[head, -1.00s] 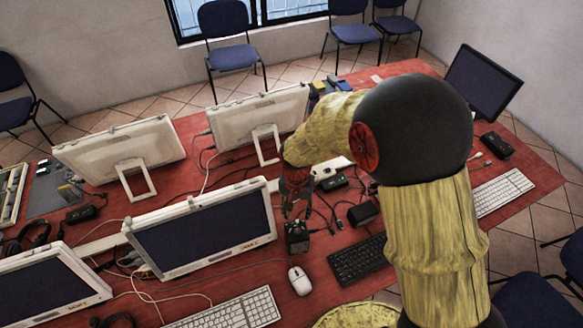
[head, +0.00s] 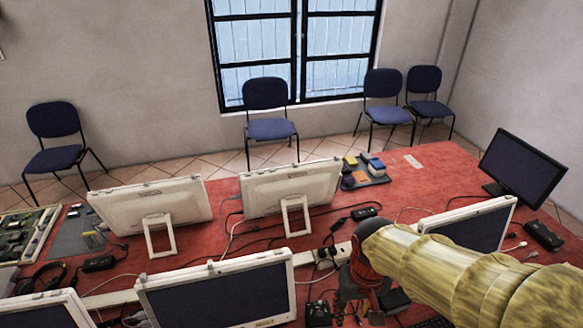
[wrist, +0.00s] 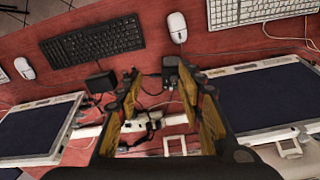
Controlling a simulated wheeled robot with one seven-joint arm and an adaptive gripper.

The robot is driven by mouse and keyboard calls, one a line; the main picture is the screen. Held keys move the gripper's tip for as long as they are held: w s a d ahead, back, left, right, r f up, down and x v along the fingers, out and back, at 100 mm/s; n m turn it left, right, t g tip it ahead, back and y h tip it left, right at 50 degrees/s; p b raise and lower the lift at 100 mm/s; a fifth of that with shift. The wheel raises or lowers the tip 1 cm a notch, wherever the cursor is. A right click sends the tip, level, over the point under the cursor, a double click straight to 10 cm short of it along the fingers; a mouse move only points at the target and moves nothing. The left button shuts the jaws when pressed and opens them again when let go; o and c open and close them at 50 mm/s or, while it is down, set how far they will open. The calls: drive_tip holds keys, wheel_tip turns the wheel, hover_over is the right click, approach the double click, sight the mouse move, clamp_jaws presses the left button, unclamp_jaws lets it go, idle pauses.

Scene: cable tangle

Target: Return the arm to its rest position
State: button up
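My arm (head: 450,265) reaches in from the lower right of the head view, bent low over the red table. My gripper (head: 358,318) hangs at its end near the bottom edge, beside a small black box (head: 318,313). In the wrist view my gripper (wrist: 160,88) has its two fingers well apart, with nothing held between them. Through the gap I see the table, loose cables and a white piece (wrist: 148,130) below.
Monitors stand around: a white-framed one (head: 215,293), two seen from behind (head: 155,215) (head: 290,188), and a black one (head: 523,168). A black keyboard (wrist: 92,44) and white mouse (wrist: 177,26) lie on the red table (head: 430,185). Chairs line the wall.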

drive_tip(key=s+d+r+m+t+b, duration=0.1)
drive_tip(key=s+d+r+t+b, duration=0.4)
drive_tip(key=s+r+b, duration=0.1)
drive_tip(key=shift+r, duration=0.4)
idle(0.6)
